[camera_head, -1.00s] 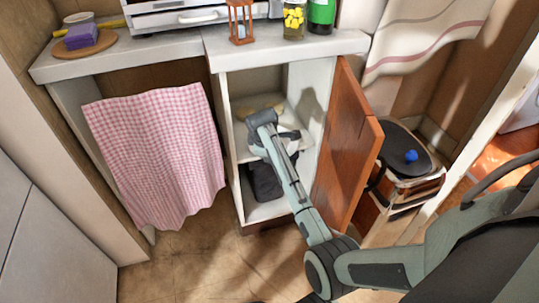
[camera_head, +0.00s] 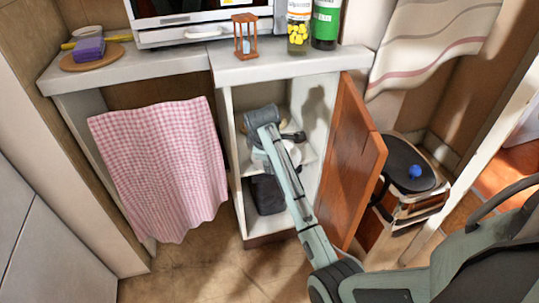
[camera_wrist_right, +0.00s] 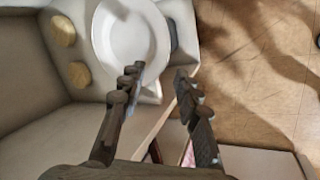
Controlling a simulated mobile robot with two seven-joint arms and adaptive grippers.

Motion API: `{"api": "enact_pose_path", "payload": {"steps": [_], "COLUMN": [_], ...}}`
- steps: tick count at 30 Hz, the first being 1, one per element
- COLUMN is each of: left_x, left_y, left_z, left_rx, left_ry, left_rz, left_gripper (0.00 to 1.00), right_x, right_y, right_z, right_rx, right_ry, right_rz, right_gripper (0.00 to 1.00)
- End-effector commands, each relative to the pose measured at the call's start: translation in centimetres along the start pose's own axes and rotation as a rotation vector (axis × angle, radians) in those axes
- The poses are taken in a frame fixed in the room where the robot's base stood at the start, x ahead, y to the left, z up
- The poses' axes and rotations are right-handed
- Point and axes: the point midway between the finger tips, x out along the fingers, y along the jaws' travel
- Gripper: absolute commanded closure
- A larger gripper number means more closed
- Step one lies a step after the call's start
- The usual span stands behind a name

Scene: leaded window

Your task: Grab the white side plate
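The white side plate (camera_wrist_right: 130,38) lies in the open cabinet, seen almost whole in the right wrist view. In the head view a white part of it (camera_head: 291,152) shows beside my arm on the cabinet shelf. My right gripper (camera_wrist_right: 158,74) is open, with nothing between its fingers. The left-hand fingertip in the wrist view overlaps the plate's near rim; I cannot tell whether it touches. The other fingertip is to the right of the plate. In the head view my right arm reaches into the cabinet and mostly hides its gripper. My left gripper is not in view.
The wooden cabinet door (camera_head: 350,165) stands open close to the right of my arm. Two round tan things (camera_wrist_right: 63,28) lie left of the plate. A dark item (camera_head: 266,194) is on the lower shelf. A checkered cloth (camera_head: 160,165) hangs at left.

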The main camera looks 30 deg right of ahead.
Motion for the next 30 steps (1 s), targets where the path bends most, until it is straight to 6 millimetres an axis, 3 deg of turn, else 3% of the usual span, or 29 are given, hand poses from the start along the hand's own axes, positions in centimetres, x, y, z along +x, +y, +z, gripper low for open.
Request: {"api": "enact_pose_path", "payload": {"steps": [3, 9, 19, 21, 23, 26, 29, 30], "left_x": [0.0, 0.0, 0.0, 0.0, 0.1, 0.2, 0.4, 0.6], "left_y": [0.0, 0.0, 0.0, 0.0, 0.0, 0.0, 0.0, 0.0], "left_z": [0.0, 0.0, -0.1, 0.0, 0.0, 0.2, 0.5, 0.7], "left_rx": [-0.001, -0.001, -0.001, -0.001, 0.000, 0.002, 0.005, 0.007], "left_ry": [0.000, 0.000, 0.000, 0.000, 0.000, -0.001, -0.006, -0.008], "left_rz": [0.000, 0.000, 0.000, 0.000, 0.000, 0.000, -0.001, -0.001], "left_gripper": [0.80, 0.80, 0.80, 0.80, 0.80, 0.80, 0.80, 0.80], "right_x": [-2.3, -4.3, -4.6, -4.3, -3.3, 0.7, 6.5, 8.9], "right_y": [0.0, 0.0, 0.0, -0.2, -1.0, -4.3, -10.7, -13.9], "right_z": [-0.1, 0.0, 0.0, 0.1, 0.4, 1.6, 4.2, 5.5], "right_rx": [0.000, 0.000, -0.001, 0.001, 0.013, 0.068, 0.172, 0.222], "right_ry": [0.002, 0.000, 0.000, -0.002, -0.007, -0.021, -0.032, -0.032], "right_rz": [0.002, 0.000, -0.001, -0.002, -0.006, -0.019, -0.045, -0.060], "right_gripper": [0.67, 0.67, 0.67, 0.73, 0.73, 0.73, 0.73, 0.73]}}
